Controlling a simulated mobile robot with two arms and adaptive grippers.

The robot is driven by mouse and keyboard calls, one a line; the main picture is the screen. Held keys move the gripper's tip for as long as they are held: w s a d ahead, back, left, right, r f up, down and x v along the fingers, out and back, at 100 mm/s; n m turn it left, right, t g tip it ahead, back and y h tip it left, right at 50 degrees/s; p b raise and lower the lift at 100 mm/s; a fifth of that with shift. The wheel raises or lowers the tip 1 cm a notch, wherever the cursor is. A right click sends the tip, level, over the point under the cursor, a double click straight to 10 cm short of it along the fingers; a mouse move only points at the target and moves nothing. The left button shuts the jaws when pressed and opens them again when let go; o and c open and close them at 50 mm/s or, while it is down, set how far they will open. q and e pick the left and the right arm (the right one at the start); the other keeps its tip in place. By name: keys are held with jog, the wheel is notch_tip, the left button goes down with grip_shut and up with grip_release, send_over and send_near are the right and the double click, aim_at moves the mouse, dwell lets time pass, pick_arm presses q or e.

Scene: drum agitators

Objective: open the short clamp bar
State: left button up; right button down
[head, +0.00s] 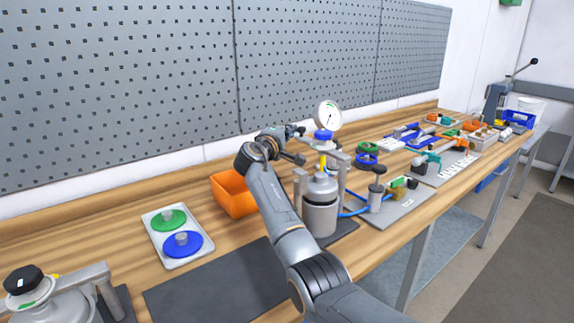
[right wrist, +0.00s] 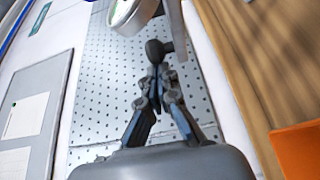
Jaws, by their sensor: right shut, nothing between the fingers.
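My right gripper (head: 297,131) is beside the top of a metal vessel (head: 320,208) with a dial gauge (head: 327,116), at its upper left. In the right wrist view its fingers (right wrist: 155,74) are together and empty. A dark round knob (right wrist: 156,50) on a grey bar (right wrist: 178,28) shows just beyond the fingertips; I cannot tell whether they touch it. The gauge edge (right wrist: 130,14) is close by. Which bar is the short clamp bar I cannot tell; my arm hides part of the vessel's left side. My left gripper is not in view.
An orange bin (head: 232,196) stands left of the vessel. A tray (head: 172,263) with green and blue discs lies further left. Another metal pot (head: 60,305) with a grey handle is at the front left. Several tools crowd the bench to the right. A pegboard (head: 120,90) rises behind.

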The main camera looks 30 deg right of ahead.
jog(key=shift+w+d, duration=0.15)
jog(key=shift+d, duration=0.6)
